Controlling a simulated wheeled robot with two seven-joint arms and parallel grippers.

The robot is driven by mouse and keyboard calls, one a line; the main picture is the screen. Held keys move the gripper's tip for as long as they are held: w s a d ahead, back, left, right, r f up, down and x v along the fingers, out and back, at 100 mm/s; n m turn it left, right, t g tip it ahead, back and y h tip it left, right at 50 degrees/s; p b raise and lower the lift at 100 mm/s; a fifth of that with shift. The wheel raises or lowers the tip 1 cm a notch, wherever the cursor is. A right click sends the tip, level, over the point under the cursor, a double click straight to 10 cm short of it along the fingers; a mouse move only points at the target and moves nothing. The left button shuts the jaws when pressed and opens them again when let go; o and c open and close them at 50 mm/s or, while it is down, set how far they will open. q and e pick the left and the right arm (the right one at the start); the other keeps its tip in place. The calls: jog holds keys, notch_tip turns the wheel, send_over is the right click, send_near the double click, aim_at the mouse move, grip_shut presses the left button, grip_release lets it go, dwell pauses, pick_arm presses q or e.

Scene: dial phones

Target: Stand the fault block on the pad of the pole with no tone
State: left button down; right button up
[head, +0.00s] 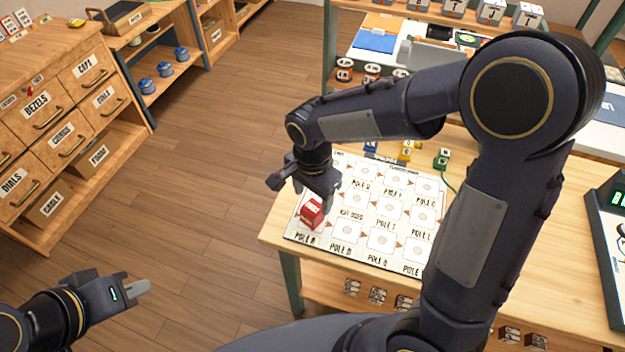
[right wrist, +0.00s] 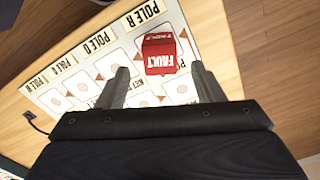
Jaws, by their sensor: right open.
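The red fault block (head: 312,213) stands on the white pole board (head: 290,232), on the pad at its near left corner, by the label that looks like POLE R. In the right wrist view the fault block (right wrist: 159,55) shows its FAULT lettering and lies ahead of and between the fingers. My right gripper (head: 308,190) is over that corner, just above the block; its jaws (right wrist: 162,85) are open and apart from the block. My left gripper (head: 140,288) is at the lower left, away from the table; its fingers look close together, but I cannot tell their state.
Small blue, yellow and green blocks (head: 406,150) stand behind the board, the green one with a cable. A device with a green display (head: 618,198) is at the right. A drawer cabinet (head: 60,120) stands left across open floor. My right arm hides part of the board.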

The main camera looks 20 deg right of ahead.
aim_at(313, 208)
notch_tip(313, 208, up, 5)
jog(key=shift+r, duration=0.15)
jog(key=s+d+r+n+t+y, duration=0.2)
jog(key=s+d+n+t, duration=0.1)
jog(key=s, duration=0.5)
jog(key=s+d+r+n+t+y, duration=0.1)
jog(key=s+d+r+n+t, duration=0.1)
jog(key=s+d+n, duration=0.4)
jog(key=shift+s+r+n+t+y, duration=0.35)
jog(key=shift+s+n+t+y, duration=0.05)
jog(key=shift+s, duration=0.7)
jog(key=shift+d, duration=0.1)
